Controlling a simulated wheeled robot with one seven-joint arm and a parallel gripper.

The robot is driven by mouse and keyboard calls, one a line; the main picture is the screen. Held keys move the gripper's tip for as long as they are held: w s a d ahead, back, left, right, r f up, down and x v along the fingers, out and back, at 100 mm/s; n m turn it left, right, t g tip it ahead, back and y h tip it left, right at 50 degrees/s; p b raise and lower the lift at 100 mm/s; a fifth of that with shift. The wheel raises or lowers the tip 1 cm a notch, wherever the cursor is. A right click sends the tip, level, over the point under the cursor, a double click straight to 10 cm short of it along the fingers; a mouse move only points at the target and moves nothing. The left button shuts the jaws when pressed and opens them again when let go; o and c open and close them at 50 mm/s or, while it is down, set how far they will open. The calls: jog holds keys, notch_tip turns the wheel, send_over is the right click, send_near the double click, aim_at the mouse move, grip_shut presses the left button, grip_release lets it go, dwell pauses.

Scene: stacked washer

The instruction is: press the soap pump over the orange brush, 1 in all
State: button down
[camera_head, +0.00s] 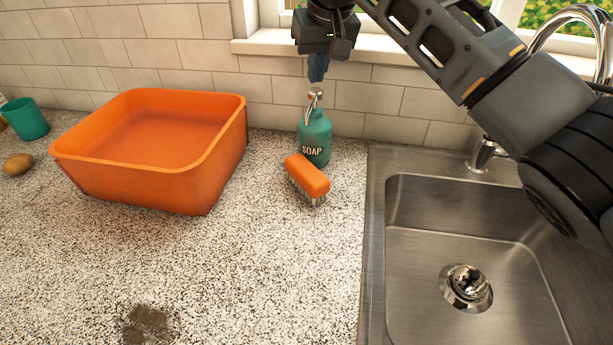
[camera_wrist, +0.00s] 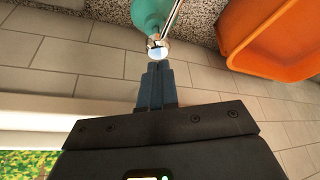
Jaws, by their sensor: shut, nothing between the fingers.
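A teal soap bottle (camera_head: 314,138) labelled SOAP, with a metal pump head (camera_head: 315,94), stands upright on the counter by the tiled wall. The orange brush (camera_head: 308,176) lies in front of its base, bristles down. My gripper (camera_head: 317,78) is shut and empty, pointing down just above the pump head. In the wrist view, the closed fingertips (camera_wrist: 157,68) are close to the shiny pump head (camera_wrist: 157,48); I cannot tell if they touch. The teal bottle (camera_wrist: 150,14) shows beyond it. The brush is not seen in the wrist view.
An orange tub (camera_head: 135,185) stands left of the bottle, also in the wrist view (camera_wrist: 275,40). A teal cup (camera_head: 26,119) and a potato-like item (camera_head: 18,164) are far left. A steel sink (camera_head: 375,240) with a faucet (camera_head: 484,154) is right. A dark stain (camera_head: 148,325) marks the front counter.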

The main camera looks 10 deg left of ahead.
jog(key=shift+f, duration=0.1)
dwell(0.3)
jog(key=shift+f, duration=1.3)
jog(key=shift+r, duration=0.1)
jog(key=shift+r+p, duration=1.05)
jog(key=shift+r, duration=0.1)
jog(key=shift+r, duration=0.1)
notch_tip(320, 180, up, 4)
jog(key=p, duration=0.4)
jog(key=shift+r, duration=0.95)
